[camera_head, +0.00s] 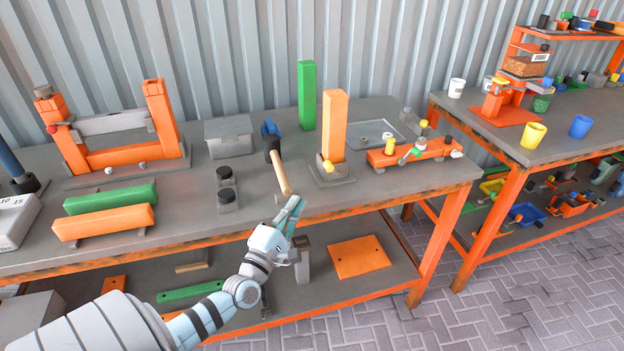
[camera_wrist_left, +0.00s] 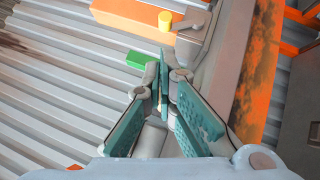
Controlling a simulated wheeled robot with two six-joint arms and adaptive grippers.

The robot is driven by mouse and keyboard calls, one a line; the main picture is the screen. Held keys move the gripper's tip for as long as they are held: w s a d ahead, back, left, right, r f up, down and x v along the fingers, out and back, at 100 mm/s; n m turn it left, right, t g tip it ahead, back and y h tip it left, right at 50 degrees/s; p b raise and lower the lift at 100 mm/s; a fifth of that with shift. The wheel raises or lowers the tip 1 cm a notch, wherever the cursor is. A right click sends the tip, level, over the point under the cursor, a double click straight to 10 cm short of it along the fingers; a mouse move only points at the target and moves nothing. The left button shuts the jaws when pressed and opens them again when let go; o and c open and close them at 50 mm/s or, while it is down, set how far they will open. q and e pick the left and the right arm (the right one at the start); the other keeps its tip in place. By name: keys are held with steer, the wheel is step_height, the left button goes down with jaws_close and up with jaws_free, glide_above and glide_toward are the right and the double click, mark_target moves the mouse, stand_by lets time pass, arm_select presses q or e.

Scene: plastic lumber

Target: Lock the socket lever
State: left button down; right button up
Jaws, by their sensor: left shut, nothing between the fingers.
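An orange post (camera_head: 334,125) stands upright in a grey socket base (camera_head: 333,175) near the front edge of the workbench (camera_head: 378,186). A yellow knob (camera_head: 327,166) is on the socket's front; the lever's exact position is too small to tell. The left wrist view shows the orange post (camera_wrist_left: 130,15), the yellow knob (camera_wrist_left: 165,21) and part of the grey socket (camera_wrist_left: 191,24). My left gripper (camera_head: 297,203) is shut and empty at the bench's front edge, left of and nearer than the socket, apart from it. Its teal fingers (camera_wrist_left: 165,78) point toward the socket side. My right gripper is not in view.
A mallet with a wooden handle (camera_head: 280,172) lies just beyond my left gripper. A green post (camera_head: 307,95) stands behind. An orange toggle-clamp-like fixture (camera_head: 410,154) is at right. Green (camera_head: 110,198) and orange (camera_head: 104,222) beams lie at left. An orange plate (camera_head: 358,257) is on the lower shelf.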

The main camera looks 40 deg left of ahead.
arm_select(q)
steer(key=b+x, duration=0.1)
steer(key=x, duration=0.8)
steer(key=shift+w+f+b, duration=0.1)
steer(key=shift+b, duration=0.2)
steer(key=shift+w, duration=0.45)
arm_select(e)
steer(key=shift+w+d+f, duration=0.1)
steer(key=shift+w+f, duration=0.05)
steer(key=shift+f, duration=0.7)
